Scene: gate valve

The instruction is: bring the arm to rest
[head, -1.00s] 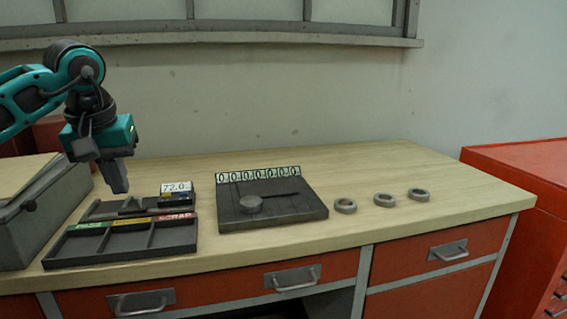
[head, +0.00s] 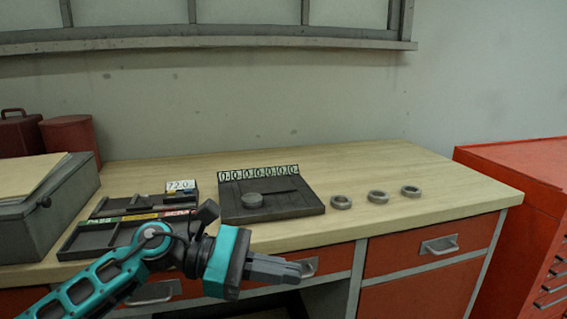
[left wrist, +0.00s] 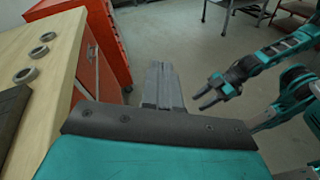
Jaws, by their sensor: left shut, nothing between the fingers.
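My left gripper (head: 298,270) is shut and empty. In the head view it points right, in front of the workbench (head: 440,186) and near its drawer fronts. Its closed fingers also show in the left wrist view (left wrist: 160,82), over the floor beside the bench. My right gripper (left wrist: 200,100) shows at the right of the left wrist view, with its two fingers apart and nothing between them. It is clear of the bench and of my left gripper. The right arm does not show in the head view.
A dark board (head: 305,208) with a round disc (head: 252,200) lies on the bench. Three grey rings (head: 341,202) lie to its right. A compartment tray (head: 85,240) is partly behind my left arm. A red cabinet (head: 510,215) stands at the right. Open floor (left wrist: 175,30) lies beyond.

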